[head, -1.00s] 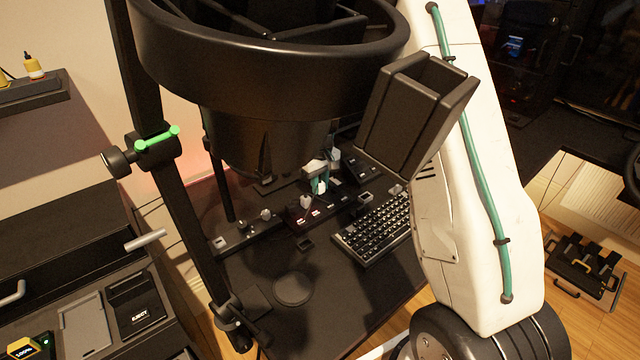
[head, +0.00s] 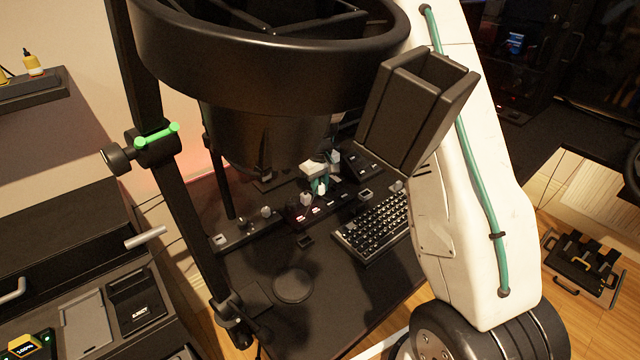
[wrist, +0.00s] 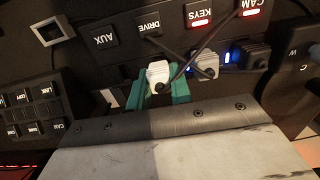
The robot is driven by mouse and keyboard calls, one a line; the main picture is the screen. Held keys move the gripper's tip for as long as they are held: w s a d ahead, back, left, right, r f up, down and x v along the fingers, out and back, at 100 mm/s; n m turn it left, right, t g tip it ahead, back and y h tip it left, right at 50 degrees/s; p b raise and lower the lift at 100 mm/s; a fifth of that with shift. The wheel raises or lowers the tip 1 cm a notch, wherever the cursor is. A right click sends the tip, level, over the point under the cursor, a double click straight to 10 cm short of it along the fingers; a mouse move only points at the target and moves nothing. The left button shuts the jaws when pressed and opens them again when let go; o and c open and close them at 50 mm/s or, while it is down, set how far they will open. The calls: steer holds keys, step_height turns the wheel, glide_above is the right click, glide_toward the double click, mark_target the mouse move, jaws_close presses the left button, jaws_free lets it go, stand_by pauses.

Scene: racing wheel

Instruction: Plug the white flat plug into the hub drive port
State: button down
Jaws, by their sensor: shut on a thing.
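The white flat plug (wrist: 158,74) sits between the teal fingers of my gripper (wrist: 158,90) in the wrist view, with a dark cable rising from it. It is in front of the hub's unlit DRIVE label (wrist: 148,24), which reads upside down. I cannot tell whether the plug touches the port.
The KEYS (wrist: 200,16) and CAM labels glow red; AUX (wrist: 99,36) is dark. A button pad (wrist: 30,108) lies at left. The keyboard (head: 372,227) is close on the right.

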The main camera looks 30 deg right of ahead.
mark_target(320, 184)
steer(key=shift+f, duration=0.35)
steer(key=c, duration=1.2)
jaws_free()
steer(key=shift+o, duration=0.2)
step_height(320, 184, up, 8)
steer(key=shift+f, duration=0.1)
